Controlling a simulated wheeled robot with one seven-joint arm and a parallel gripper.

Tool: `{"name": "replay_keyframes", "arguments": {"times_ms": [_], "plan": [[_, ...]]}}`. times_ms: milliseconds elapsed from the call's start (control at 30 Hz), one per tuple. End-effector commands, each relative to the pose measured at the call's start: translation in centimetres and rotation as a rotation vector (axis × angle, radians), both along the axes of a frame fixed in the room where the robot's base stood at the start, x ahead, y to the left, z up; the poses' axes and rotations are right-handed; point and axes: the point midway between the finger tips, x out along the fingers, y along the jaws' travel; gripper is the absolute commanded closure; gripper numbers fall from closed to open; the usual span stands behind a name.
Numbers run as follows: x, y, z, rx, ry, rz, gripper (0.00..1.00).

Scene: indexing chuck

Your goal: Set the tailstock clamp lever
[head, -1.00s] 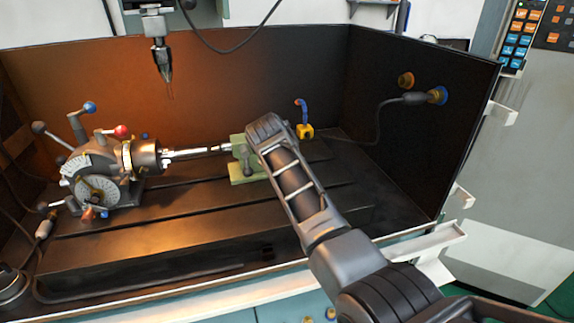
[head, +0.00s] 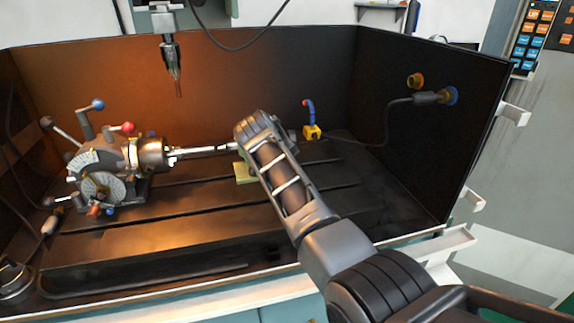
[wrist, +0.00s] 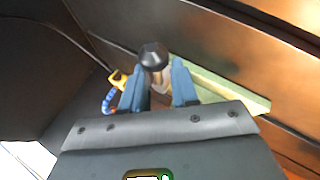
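The green tailstock (head: 243,174) stands on the slotted table, mostly hidden behind my arm in the head view. Its pale green body (wrist: 232,93) also shows in the wrist view, right of the fingers. The clamp lever's dark round knob (wrist: 153,56) shows in the wrist view at the fingertips, roughly in line with the gap. My gripper (wrist: 158,82) is open, its two blue fingers apart with the knob at or just beyond their tips. I cannot tell whether either finger touches it. The head view hides the fingers and the lever.
The indexing head (head: 100,175) with chuck and several ball-ended levers stands at the left, a bar reaching from it towards the tailstock. A spindle tool (head: 173,62) hangs above. A blue hose on a yellow block (head: 312,131) stands behind my arm. Dark walls enclose the table.

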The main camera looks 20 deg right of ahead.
Motion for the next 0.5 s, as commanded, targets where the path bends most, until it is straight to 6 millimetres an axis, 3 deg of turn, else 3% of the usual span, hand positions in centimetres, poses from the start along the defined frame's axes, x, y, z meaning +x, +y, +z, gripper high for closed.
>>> {"name": "replay_keyframes", "arguments": {"times_ms": [100,500], "plan": [[-0.41,0.0,-0.79,0.001,0.016,-0.003,0.65],[-0.16,-0.12,-0.31,-0.001,0.007,-0.003,0.65]]}}
